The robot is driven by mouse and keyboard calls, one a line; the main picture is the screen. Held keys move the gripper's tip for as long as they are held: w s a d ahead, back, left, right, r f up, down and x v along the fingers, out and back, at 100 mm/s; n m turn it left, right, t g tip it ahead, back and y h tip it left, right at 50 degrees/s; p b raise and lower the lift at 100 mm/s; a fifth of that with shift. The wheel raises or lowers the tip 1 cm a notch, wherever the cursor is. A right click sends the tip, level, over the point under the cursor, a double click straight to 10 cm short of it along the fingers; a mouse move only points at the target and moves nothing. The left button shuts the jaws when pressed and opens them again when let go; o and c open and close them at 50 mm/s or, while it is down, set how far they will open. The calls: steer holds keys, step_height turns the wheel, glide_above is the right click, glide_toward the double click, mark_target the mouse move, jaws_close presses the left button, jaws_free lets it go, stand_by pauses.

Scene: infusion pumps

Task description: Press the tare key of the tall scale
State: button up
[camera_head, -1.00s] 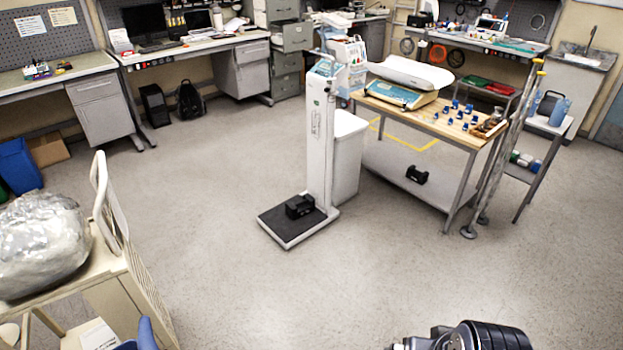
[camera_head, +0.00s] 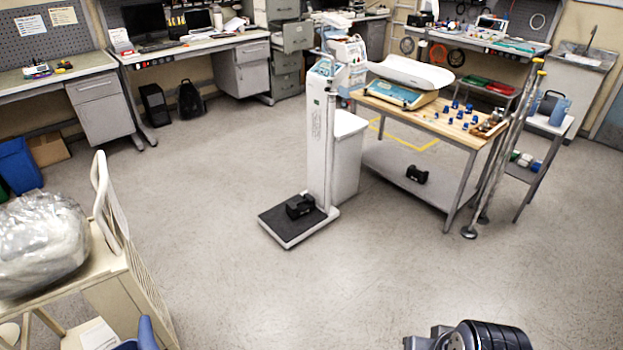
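The tall scale (camera_head: 320,140) stands upright in the middle of the room, a white column on a low base with a dark platform (camera_head: 284,226). A black block (camera_head: 299,206) sits on the platform. Its display head (camera_head: 326,68) is at the top of the column, tilted and small in view. I cannot make out the tare key on it. Part of my own arm shows at the bottom edge, right of centre, well apart from the scale. My gripper's fingers are not visible.
A work table (camera_head: 440,122) with a baby scale (camera_head: 405,82) and several blue pieces stands right of the scale. Crutches (camera_head: 503,150) lean at its right end. A cream cart (camera_head: 122,275) with a plastic-wrapped bundle (camera_head: 40,243) is at the left. The floor before the scale is clear.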

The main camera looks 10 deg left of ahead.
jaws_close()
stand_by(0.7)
